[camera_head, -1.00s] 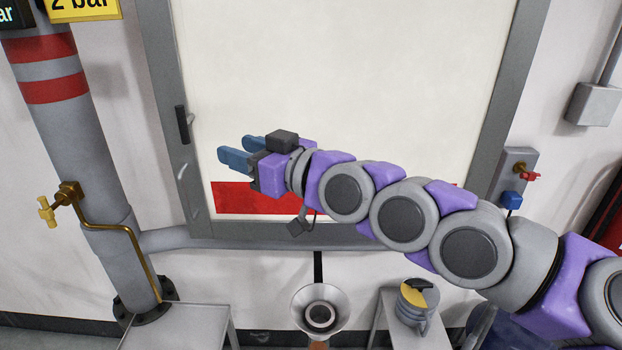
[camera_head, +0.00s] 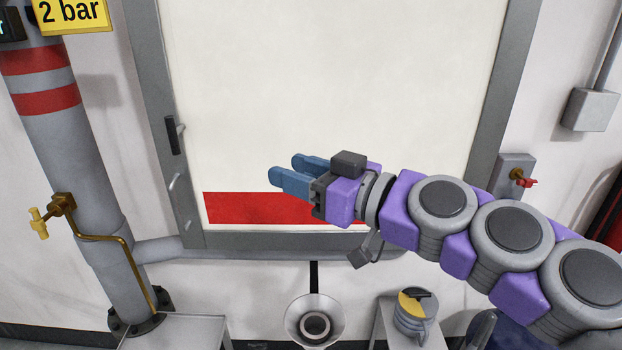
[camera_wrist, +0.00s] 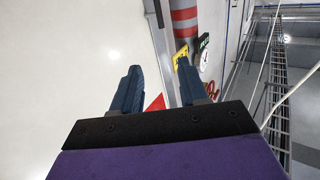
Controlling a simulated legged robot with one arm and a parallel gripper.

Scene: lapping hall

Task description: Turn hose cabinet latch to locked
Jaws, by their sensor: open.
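The hose cabinet door (camera_head: 330,80) is a large pale panel in a grey frame with a red band low on it. A black latch (camera_head: 172,135) sits on the left frame, its long bar near upright. A grey pull handle (camera_head: 176,190) is below it. My gripper (camera_head: 286,168) is in front of the door's lower middle, to the right of the latch and apart from it. Its blue fingers are open, empty and point left. In the wrist view my gripper (camera_wrist: 158,65) shows both fingers apart, with the pale door on the left.
A grey pipe (camera_head: 60,140) with red bands and a brass valve (camera_head: 55,208) stands left of the cabinet. A funnel (camera_head: 315,318) and a jug (camera_head: 412,312) are below.

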